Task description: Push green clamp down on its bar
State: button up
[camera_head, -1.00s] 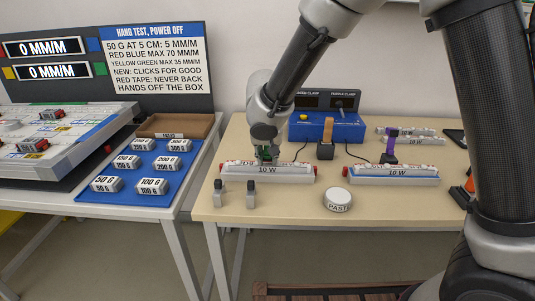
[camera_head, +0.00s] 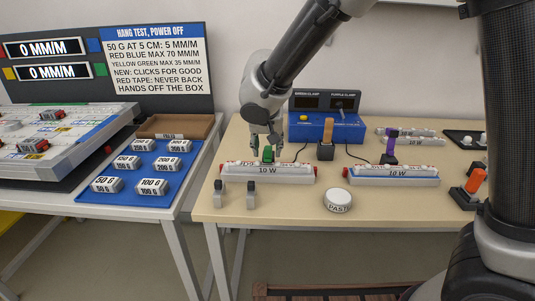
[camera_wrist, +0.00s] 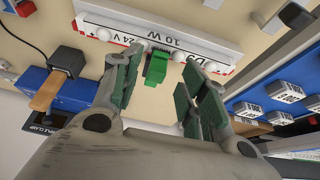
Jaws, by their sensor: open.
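The green clamp (camera_head: 268,153) stands on the back edge of the left white 10 W bar (camera_head: 240,170), near the bar's middle. It also shows in the wrist view (camera_wrist: 156,67), against the edge of the bar (camera_wrist: 130,25). My gripper (camera_head: 264,138) is above and behind the clamp. In the wrist view my gripper (camera_wrist: 166,82) is open, with one green-padded finger on each side of the clamp and gaps between. Nothing is held. I cannot tell whether the clamp is seated fully down.
A blue box (camera_head: 345,130) stands behind, with an orange-handled tool (camera_head: 327,137) in front. A paste tin (camera_head: 337,198) and two small grey pieces lie in front. A blue mat (camera_head: 130,192) with weights is left.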

jog(key=v, duration=0.7)
jog(key=s+d+r, duration=0.2)
jog(key=s+d, duration=0.5)
jog(key=d, duration=0.5)
jog(key=s+d+r, duration=0.2)
jog(key=s+d, duration=0.5)
jog(key=d, duration=0.6)
jog(key=s+d+r, duration=0.2)
jog(key=s+d, duration=0.5)
jog(key=d, duration=0.5)
jog(key=shift+d+r, duration=0.2)
jog(key=shift+d, duration=0.1)
